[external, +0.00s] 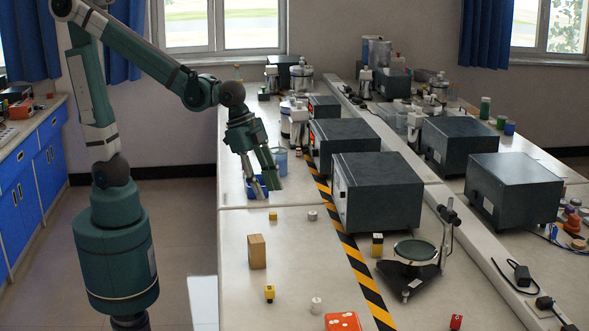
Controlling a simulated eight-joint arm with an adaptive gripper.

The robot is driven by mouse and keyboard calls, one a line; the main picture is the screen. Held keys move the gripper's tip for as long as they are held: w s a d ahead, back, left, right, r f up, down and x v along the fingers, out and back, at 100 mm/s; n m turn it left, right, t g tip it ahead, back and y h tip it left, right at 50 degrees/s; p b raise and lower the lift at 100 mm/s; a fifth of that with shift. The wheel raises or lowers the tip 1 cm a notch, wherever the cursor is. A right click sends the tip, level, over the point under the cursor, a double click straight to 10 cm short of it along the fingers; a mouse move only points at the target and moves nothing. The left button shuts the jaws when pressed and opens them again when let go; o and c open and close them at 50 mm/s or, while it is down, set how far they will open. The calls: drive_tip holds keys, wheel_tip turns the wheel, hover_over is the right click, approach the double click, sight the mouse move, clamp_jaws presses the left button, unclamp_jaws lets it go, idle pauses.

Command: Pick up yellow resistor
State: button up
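Several small yellow pieces are on the lab table, and I cannot tell for sure which is the yellow resistor. A small plain yellow block (273,215) lies in front of my gripper. A yellow piece with dark parts (269,293) stands nearer the camera, and a similar yellow and black piece (377,245) stands right of the striped tape. My gripper (261,179) points down over the left part of the table, with its fingers apart. A blue object (257,187) is at its fingertips, partly hidden; I cannot tell whether they touch it. No yellow piece shows between the fingers.
A wooden block (257,251), an orange-red block (342,322) and small pale cylinders (316,305) stand on the near table. Dark instrument boxes (377,192) line the right of the striped tape (342,232). A blue cup (281,160) stands behind my gripper.

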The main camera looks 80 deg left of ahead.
drive_tip(key=w+d+f+m+g+p, duration=0.1)
drive_tip(key=d+f+m+p, duration=0.1)
drive_tip(key=d, duration=0.5)
drive_tip(key=w+d+f+m+g+p, duration=0.1)
drive_tip(key=d+m, duration=0.1)
drive_tip(key=d, duration=0.5)
drive_tip(key=m+g+p, duration=0.2)
drive_tip(key=m+p, duration=0.2)
drive_tip(key=m, duration=0.1)
hover_over(269, 288)
drive_tip(key=a, duration=0.1)
drive_tip(key=f, duration=0.6)
drive_tip(key=shift+w+a+f, duration=0.1)
drive_tip(key=shift+w+f, duration=0.25)
drive_tip(key=shift+f, duration=0.05)
drive_tip(key=shift+s+d+f, duration=0.15)
drive_tip(key=shift+d+f, duration=0.1)
drive_tip(key=shift+d+f+b, duration=0.15)
drive_tip(key=shift+f+b, duration=0.2)
drive_tip(key=shift+f, duration=0.9)
drive_tip(key=shift+f, duration=0.1)
drive_tip(key=shift+s+d+f+b, duration=0.1)
drive_tip(key=shift+f+b, duration=0.15)
drive_tip(key=shift+f, duration=1)
drive_tip(key=shift+s+d+f+b, duration=0.1)
drive_tip(key=shift+f+b, duration=0.15)
drive_tip(key=shift+f, duration=1)
drive_tip(key=c, duration=0.9)
